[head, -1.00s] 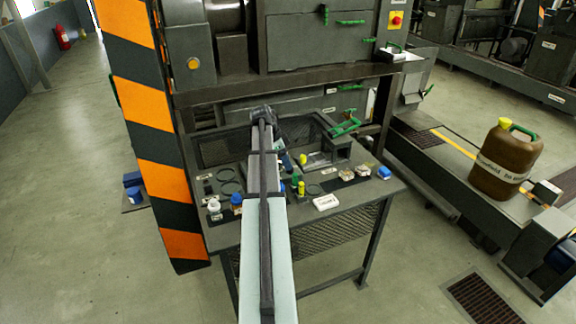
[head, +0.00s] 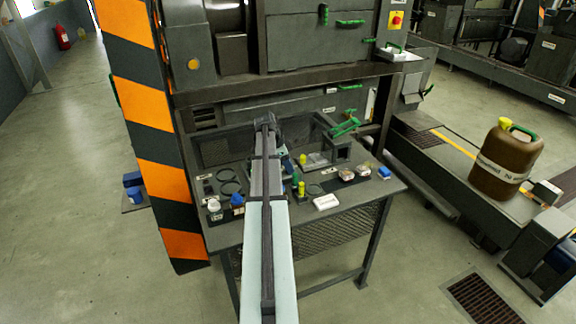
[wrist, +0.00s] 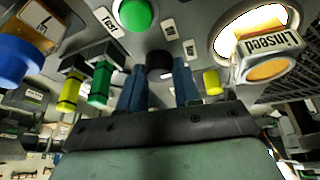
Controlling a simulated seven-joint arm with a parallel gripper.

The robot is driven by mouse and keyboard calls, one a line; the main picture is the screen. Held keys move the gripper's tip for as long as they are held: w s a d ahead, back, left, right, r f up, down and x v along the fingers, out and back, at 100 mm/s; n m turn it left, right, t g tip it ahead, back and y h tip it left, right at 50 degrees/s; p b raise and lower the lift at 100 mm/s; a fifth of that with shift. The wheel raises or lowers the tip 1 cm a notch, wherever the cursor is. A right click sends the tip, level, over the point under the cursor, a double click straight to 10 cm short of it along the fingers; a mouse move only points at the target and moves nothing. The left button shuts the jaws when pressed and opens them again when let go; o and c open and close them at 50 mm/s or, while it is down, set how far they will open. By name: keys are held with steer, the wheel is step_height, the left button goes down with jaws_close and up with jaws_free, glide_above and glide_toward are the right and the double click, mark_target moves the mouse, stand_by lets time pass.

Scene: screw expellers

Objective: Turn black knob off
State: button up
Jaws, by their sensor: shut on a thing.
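The black knob (wrist: 160,62) is a short dark cylinder on a grey panel in the wrist view. The blue fingers of my gripper (wrist: 160,84) stand on either side of it and are shut on it. The knob's exact turn angle cannot be told. In the head view my arm reaches over the dark workbench, and its own links hide the knob and most of the fingers.
A green button (wrist: 135,13) and small labels sit near the knob in the wrist view.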

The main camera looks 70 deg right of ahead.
steer(key=c, duration=0.4)
steer(key=shift+a+n, duration=0.1)
steer(key=shift+n, duration=0.3)
steer(key=shift+s+a+n+t+h, duration=0.1)
steer(key=shift+n+t+h, duration=0.25)
steer(key=shift+n, duration=0.65)
steer(key=n+t+h, duration=0.1)
steer(key=n, duration=0.2)
steer(key=shift+s+n, duration=0.1)
steer(key=shift+n, duration=0.2)
steer(key=n+t, duration=0.1)
steer(key=n, duration=0.1)
steer(key=n+t, duration=0.1)
steer(key=n, duration=0.2)
steer(key=shift+s+n+h, duration=0.15)
steer(key=shift+n+h, duration=0.15)
steer(key=shift+h, duration=0.05)
